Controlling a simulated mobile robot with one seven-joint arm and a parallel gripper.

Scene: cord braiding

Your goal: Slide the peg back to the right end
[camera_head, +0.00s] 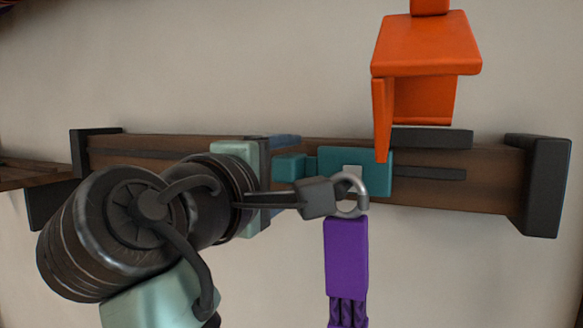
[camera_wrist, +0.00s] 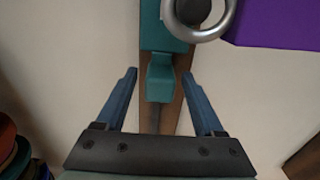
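The teal peg carriage (camera_head: 350,180) sits on a long wooden rail (camera_head: 490,180), right of the middle in the head view. Its narrower teal tab (camera_head: 288,167) points left toward my gripper (camera_head: 297,166). In the wrist view my gripper (camera_wrist: 160,73) is open, its two blue fingers apart on either side of the tab (camera_wrist: 160,80), with gaps showing on both sides. A metal ring (camera_head: 352,207) hangs in front of the carriage and holds a purple cord end (camera_head: 346,255). The ring also shows in the wrist view (camera_wrist: 228,22).
Dark end blocks cap the rail at left (camera_head: 82,160) and right (camera_head: 545,187). A slot (camera_head: 430,174) runs right of the carriage. An orange bracket (camera_head: 425,45) hangs above, its lower tip overlapping the carriage in view. The purple cord hangs below the rail.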

